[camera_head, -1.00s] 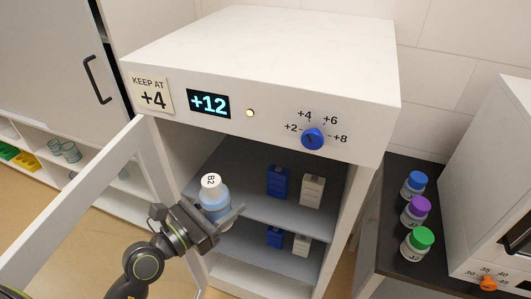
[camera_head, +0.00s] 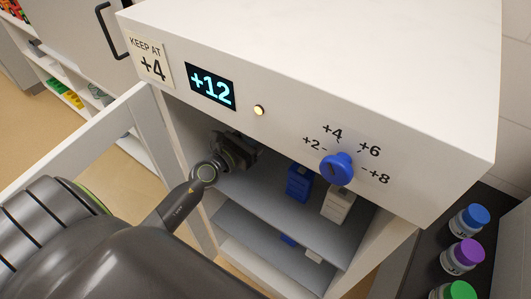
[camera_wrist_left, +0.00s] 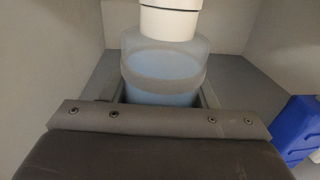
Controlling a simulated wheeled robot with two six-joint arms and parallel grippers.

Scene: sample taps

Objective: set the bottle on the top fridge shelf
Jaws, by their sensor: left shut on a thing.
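The bottle, clear with pale blue liquid and a white cap, shows in the left wrist view (camera_wrist_left: 163,70). In the head view it is hidden by my gripper and arm. My left gripper (camera_head: 235,150) is shut on the bottle and reaches inside the open fridge (camera_head: 300,60), over the left part of the top shelf (camera_head: 250,198). The bottle looks upright; whether its base touches the shelf is hidden. My right gripper is not in view.
A blue box (camera_head: 299,183) and a white box (camera_head: 337,204) stand on the top shelf, right of my gripper. The fridge door (camera_head: 90,130) is open at the left. The display reads +12, beside a blue knob (camera_head: 336,168). Capped bottles (camera_head: 467,252) stand at the right.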

